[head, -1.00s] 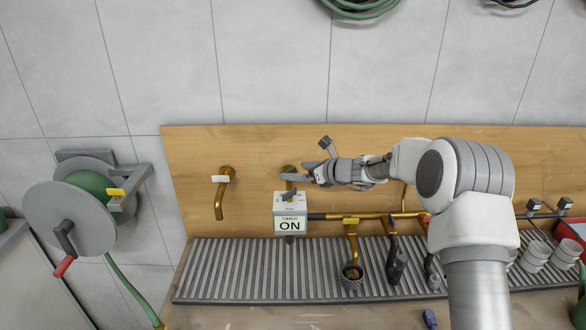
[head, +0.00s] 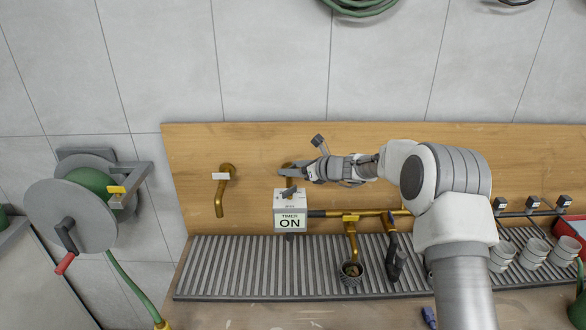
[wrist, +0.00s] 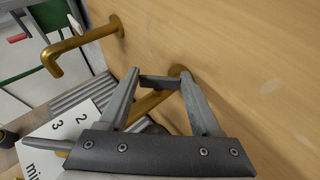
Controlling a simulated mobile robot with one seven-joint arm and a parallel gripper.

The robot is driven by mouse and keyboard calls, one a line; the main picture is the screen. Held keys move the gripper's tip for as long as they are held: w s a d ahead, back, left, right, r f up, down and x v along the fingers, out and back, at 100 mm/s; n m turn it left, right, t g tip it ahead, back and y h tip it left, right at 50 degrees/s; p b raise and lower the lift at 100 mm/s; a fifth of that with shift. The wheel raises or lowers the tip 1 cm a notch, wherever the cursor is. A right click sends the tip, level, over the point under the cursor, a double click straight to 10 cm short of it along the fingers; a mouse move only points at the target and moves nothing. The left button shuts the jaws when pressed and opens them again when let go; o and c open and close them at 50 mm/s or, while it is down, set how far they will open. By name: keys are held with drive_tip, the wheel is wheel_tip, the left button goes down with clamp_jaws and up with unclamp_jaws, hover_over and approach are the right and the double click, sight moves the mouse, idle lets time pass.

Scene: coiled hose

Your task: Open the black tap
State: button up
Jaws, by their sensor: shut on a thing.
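The black tap is a brass pipe on the wooden board with a dark handle (wrist: 160,82) at its top; the pipe also shows below the handle in the wrist view. My gripper (head: 289,170) is at this tap, and its fingers (wrist: 160,78) are shut on the dark handle, one at each end. In the head view my fingers hide most of the handle.
A brass tap with a white handle (head: 222,176) is to the left. A hose reel (head: 75,215) stands farther left. A slatted grey tray (head: 230,270) lies below, with a small pot (head: 351,273) on it. A brass pipe (head: 385,213) runs right of the timer.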

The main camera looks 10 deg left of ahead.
drive_tip(key=shift+c, duration=0.8)
drive_tip(key=p, duration=0.1)
drive_tip(key=n+g+y+p, duration=0.1)
drive_tip(key=p, duration=0.1)
drive_tip(key=shift+w+r, duration=0.15)
drive_tip(key=shift+r, duration=0.25)
drive_tip(key=shift+w+f+n+g+y+p, duration=0.15)
drive_tip(key=shift+n+g+p, duration=0.1)
drive_tip(key=shift+n+g, duration=0.4)
drive_tip(key=shift+f+n+g+y+p, duration=0.1)
drive_tip(key=shift+n+g+y+p, duration=0.1)
drive_tip(key=shift+n+g, duration=0.45)
drive_tip(key=shift+g, duration=0.4)
drive_tip(key=shift+d+n+g, duration=0.1)
drive_tip(key=shift+n+g, duration=0.3)
drive_tip(key=shift+n, duration=0.1)
drive_tip(key=o, duration=1.4)
drive_tip(key=shift+f, duration=0.1)
drive_tip(key=b+v, duration=0.3)
drive_tip(key=v, duration=1.4)
drive_tip(key=shift+d, duration=0.25)
